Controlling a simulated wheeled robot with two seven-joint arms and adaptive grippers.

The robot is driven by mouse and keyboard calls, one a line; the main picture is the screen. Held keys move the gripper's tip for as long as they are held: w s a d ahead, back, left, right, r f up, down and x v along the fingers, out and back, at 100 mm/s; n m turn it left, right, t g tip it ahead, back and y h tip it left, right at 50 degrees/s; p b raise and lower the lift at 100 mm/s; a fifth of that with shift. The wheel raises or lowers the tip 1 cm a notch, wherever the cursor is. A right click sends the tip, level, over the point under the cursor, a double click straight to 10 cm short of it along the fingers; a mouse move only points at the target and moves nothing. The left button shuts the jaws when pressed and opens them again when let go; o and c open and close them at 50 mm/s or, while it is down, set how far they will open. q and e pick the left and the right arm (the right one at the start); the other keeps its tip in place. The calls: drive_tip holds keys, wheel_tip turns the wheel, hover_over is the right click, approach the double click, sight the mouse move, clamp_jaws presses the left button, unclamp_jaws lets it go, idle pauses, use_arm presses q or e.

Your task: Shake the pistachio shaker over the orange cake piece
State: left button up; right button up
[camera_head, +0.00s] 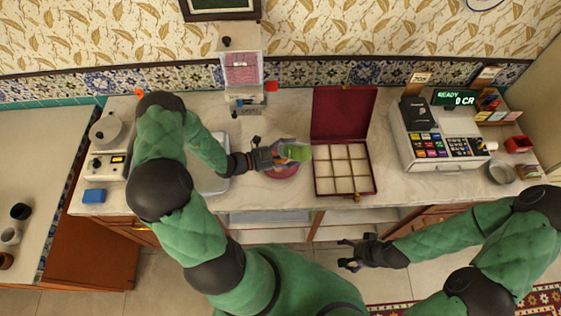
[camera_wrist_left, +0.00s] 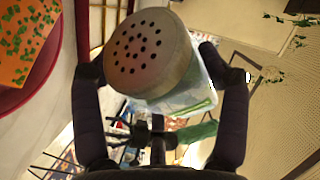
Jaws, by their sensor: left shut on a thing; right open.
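My left gripper (camera_head: 284,155) is shut on the pistachio shaker (camera_head: 298,152), a green-looking container that lies tilted in the jaws over the counter. In the left wrist view the shaker's perforated metal lid (camera_wrist_left: 145,50) faces the camera, with a finger on each side of its body. The orange cake piece (camera_wrist_left: 28,42) sits on a red plate (camera_wrist_left: 58,75) in the upper left of that view, with green bits scattered on top. In the head view the red plate (camera_head: 283,173) shows below the shaker; the cake is mostly hidden. My right gripper (camera_head: 352,254) is open and empty in front of the counter.
An open red compartment box (camera_head: 345,170) stands just right of the plate. A cash register (camera_head: 435,140) and a metal bowl (camera_head: 500,172) are further right. A dispenser (camera_head: 240,70) stands behind, a blue sponge (camera_head: 94,196) at left. The counter front between box and register is clear.

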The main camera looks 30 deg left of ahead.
use_arm(q)
drive_tip(key=shift+r, duration=0.2)
drive_tip(key=shift+p, duration=0.35)
